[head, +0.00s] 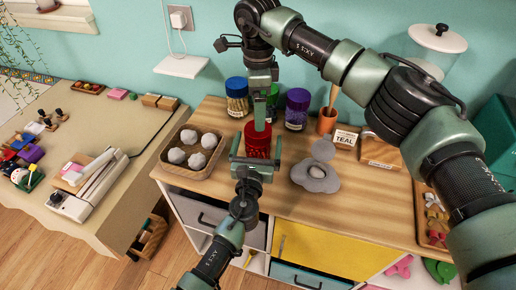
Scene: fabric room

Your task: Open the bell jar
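A red jar (257,143) stands near the front middle of the wooden worktop. It is the jar between my grippers; its label is too small to read, so I cannot tell whether it is the bell jar. My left gripper (257,152) reaches it from the front, with one finger at each side of its body. I cannot tell whether the fingers touch it. My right gripper (260,112) comes down from above at the jar's top, with one finger in front of it. The far finger and most of the lid are hidden.
Behind stand a jar of yellowish sticks (237,97) and a purple jar (297,108). A tray of grey balls (189,150) is at left; a grey flower-shaped piece (315,176) is at right. A clear jar with a white lid (438,38) stands at the back right.

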